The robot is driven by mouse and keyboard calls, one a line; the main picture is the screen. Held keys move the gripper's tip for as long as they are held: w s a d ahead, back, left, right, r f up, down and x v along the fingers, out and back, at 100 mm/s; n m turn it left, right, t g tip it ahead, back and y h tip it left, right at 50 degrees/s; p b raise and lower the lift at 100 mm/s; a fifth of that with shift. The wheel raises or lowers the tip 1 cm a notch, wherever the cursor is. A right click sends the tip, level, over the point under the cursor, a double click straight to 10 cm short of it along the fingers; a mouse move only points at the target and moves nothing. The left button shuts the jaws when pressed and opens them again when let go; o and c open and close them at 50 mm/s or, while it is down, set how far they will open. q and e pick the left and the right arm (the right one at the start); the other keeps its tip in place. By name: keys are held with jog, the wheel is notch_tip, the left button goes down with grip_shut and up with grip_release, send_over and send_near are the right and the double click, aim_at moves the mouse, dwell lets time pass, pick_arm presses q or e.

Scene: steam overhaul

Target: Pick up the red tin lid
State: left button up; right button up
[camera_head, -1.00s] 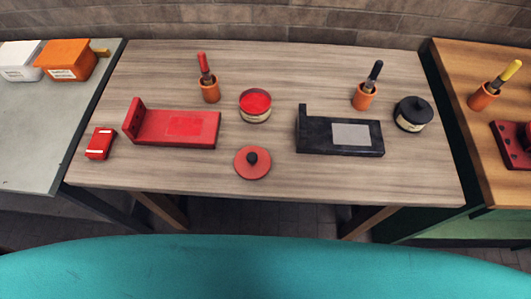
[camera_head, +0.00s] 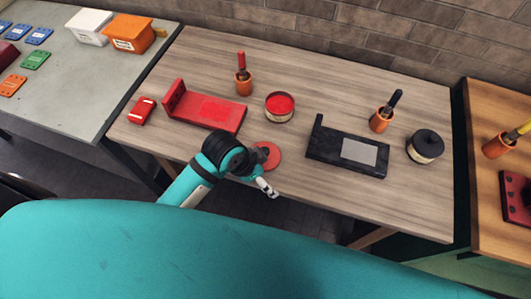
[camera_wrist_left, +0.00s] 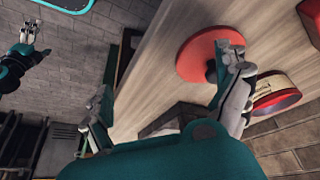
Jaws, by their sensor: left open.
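The red tin lid (camera_head: 268,154), a flat disc with a dark knob, lies on the wooden table near its front edge. My left arm partly covers it in the head view. My left gripper (camera_head: 266,187) is just in front of the lid, near the table edge. In the left wrist view the left gripper's fingers (camera_wrist_left: 168,78) are wide apart with nothing between them. One finger overlaps the lid (camera_wrist_left: 196,50) in that view, near its knob; contact cannot be told. My right gripper (camera_wrist_left: 28,34) appears small at the wrist view's upper left; its jaws are unclear.
An open red tin (camera_head: 280,106) stands behind the lid. A red block holder (camera_head: 210,112) is to the left, a black one (camera_head: 345,150) to the right.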

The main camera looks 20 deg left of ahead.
pick_arm(q)
jog(key=w+d+r+m+g, duration=0.1)
jog(key=w+d+r+m, duration=0.2)
jog(key=w+r+m, duration=0.3)
jog(key=m+g+y+p, duration=0.1)
jog(key=m+g+y, duration=0.15)
jog(key=m, duration=0.55)
send_near(262, 148)
jog(key=shift+t+y, duration=0.25)
jog(key=shift+y, duration=0.1)
jog(key=f+p, duration=0.1)
jog(key=f, duration=0.3)
jog(key=f+p, duration=0.1)
jog(key=f, duration=0.1)
jog(key=shift+s+d+p, duration=0.15)
jog(key=shift+d+p, duration=0.1)
jog(key=shift+p, duration=0.05)
notch_tip(262, 148, down, 5)
jog(key=shift+s+r+p, duration=0.15)
jog(key=shift+p, duration=0.65)
jog(key=shift+f, duration=0.3)
jog(key=c, duration=1)
pick_arm(e)
jog(key=r, duration=0.1)
jog(key=d+r, duration=0.1)
jog(key=r, duration=0.3)
jog(key=shift+s+d+r, duration=0.15)
jog(key=shift+d+r, duration=0.05)
jog(key=shift+d, duration=0.1)
